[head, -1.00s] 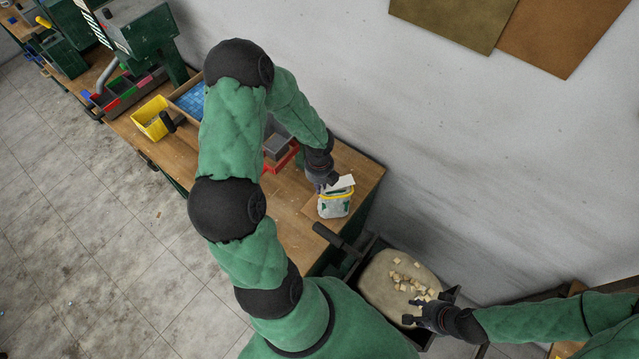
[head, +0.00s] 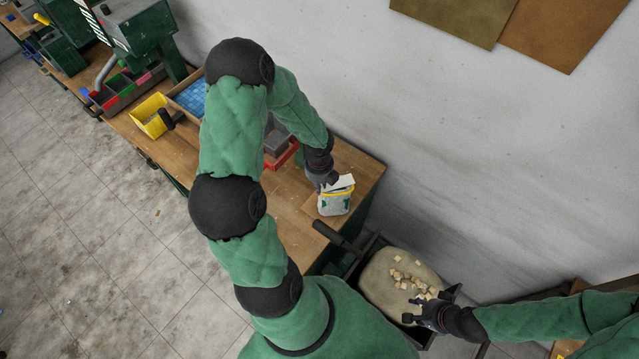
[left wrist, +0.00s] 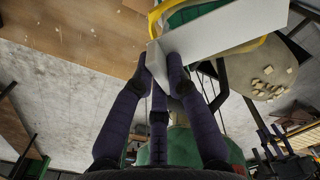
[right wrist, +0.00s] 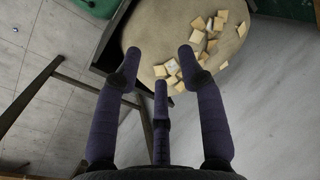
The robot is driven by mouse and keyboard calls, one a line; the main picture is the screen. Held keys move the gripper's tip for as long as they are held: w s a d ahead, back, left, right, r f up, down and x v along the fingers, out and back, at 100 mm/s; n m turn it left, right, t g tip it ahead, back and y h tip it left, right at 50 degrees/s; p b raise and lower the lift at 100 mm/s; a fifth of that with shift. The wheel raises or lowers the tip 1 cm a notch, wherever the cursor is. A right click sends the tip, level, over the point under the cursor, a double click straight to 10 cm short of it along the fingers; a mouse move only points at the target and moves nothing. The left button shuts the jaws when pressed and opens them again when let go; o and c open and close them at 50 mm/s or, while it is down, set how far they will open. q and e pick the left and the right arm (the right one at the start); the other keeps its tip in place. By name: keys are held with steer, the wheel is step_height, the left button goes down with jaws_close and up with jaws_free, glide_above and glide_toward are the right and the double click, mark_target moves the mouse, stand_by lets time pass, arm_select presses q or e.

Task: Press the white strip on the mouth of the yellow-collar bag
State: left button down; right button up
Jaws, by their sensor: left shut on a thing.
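The yellow-collar bag (head: 333,203) stands on the right end of the wooden bench, pale grey with green marks and a yellow rim. The white strip (head: 342,183) lies across its mouth. My left gripper (head: 325,183) is at the bag's mouth. In the left wrist view its fingers (left wrist: 163,66) are shut on one end of the white strip (left wrist: 230,30), which runs over the yellow collar (left wrist: 250,46). Whether the strip touches the collar all along is unclear. My right gripper (right wrist: 158,60) is open and empty above a sack-like surface with pale tiles.
Several pale tiles (head: 397,275) lie on a beige rounded surface (head: 380,291) in a dark bin beside the bench. A red tray (head: 283,157), a yellow bin (head: 150,116) and a blue-tiled tray (head: 190,99) are farther left on the bench.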

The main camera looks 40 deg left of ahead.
arm_select(q)
steer(key=c, duration=1.2)
jaws_free()
steer(key=shift+o, duration=0.2)
step_height(320, 180, up, 12)
